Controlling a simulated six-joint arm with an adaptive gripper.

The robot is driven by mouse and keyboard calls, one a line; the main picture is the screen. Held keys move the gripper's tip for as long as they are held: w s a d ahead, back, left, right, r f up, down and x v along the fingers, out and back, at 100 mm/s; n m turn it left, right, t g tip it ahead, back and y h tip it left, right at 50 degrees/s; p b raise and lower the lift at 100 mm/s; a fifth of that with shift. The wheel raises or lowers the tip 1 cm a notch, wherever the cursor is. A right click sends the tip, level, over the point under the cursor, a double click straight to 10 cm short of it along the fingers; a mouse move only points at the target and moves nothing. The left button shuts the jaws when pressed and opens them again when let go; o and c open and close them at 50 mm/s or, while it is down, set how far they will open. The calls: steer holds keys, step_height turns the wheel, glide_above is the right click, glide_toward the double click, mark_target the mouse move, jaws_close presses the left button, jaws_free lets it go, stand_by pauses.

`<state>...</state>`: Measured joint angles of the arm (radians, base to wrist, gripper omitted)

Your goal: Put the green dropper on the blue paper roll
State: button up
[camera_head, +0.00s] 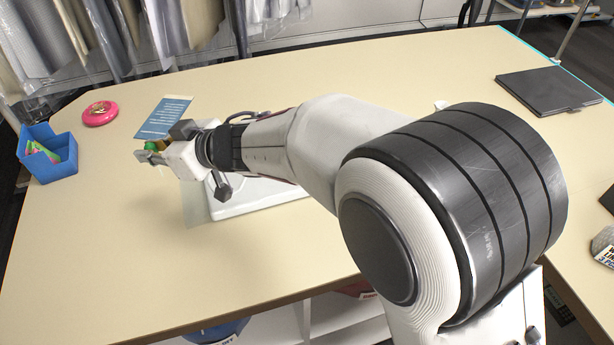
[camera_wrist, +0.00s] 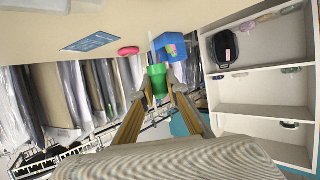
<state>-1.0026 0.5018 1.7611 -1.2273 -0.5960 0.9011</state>
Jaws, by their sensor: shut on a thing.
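The green dropper (camera_wrist: 157,72) shows in the wrist view as a green, cup-like shape between the fingertips of my gripper (camera_wrist: 159,88). My gripper is shut on it. In the head view my gripper (camera_head: 148,157) is at the left end of my arm, over the left part of the table, and only a small bit of green shows beside it. I cannot make out a blue paper roll in either view; part of the table is hidden behind my arm.
A blue open box (camera_head: 38,165) with colourful items stands on the table's left edge. A pink disc (camera_head: 100,113) and a flat blue printed sheet (camera_head: 165,117) lie near the back left. A white tray (camera_head: 240,205) lies under my arm. The front left of the table is clear.

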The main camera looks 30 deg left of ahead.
steer(key=w+d+r+t, duration=0.1)
steer(key=w+d+r, duration=0.1)
steer(key=w+d, duration=1.25)
steer(key=w+d+m+t, duration=0.1)
steer(key=w+d, duration=0.1)
steer(key=d, duration=2)
steer(key=shift+w+r+m, duration=0.25)
steer(key=shift+r+m, duration=0.15)
steer(key=shift+d, duration=0.1)
step_height(320, 180, down, 6)
steer(key=shift+f, duration=0.1)
steer(key=shift+f, duration=1.9)
